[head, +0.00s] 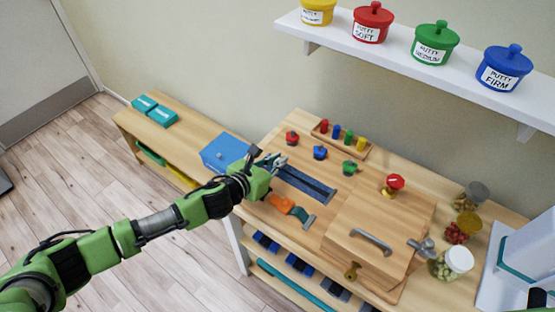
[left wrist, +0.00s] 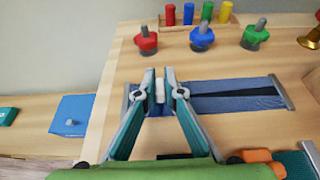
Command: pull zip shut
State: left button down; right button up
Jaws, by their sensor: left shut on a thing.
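The zip is a blue fabric strip (head: 305,184) fixed flat on the wooden board, with a dark gap between its two halves. In the left wrist view the zip (left wrist: 225,86) runs rightward from the fingers to a metal end bar, and the gap is narrow near the fingers and wider to the right. My left gripper (head: 272,161) is at the zip's left end. In the wrist view its fingers (left wrist: 160,88) are shut on a pale pull tab (left wrist: 160,90). The slider under the tab is mostly hidden by the fingers. My right gripper does not show.
Red, blue and green knobs (head: 320,152) stand behind the zip, with a peg rack (head: 340,139) beyond. An orange buckle (head: 281,203) with a teal strap lies in front. A wooden box door with handle (head: 371,240) is right. A blue box (head: 224,152) stands left.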

aim_at(324, 194)
pick_arm(q)
jog(key=s+d+p, duration=0.1)
jog(key=s+d, duration=0.1)
jog(key=d, duration=0.2)
jog(key=s+d+p, duration=0.1)
jog(key=s+d, duration=0.2)
jog(key=d, duration=0.1)
jog(key=s+d+p, duration=0.1)
jog(key=s+d, duration=0.2)
jog(key=shift+s+d+r+p, duration=0.1)
jog(key=shift+s+d+p, duration=0.15)
jog(key=shift+d+p, duration=0.15)
jog(key=shift+s+d, duration=0.4)
jog(key=shift+d, duration=0.05)
jog(key=c, duration=2.1)
grip_release()
jog(key=shift+d, duration=0.1)
jog(key=shift+c, duration=0.2)
jog(key=v, duration=1.2)
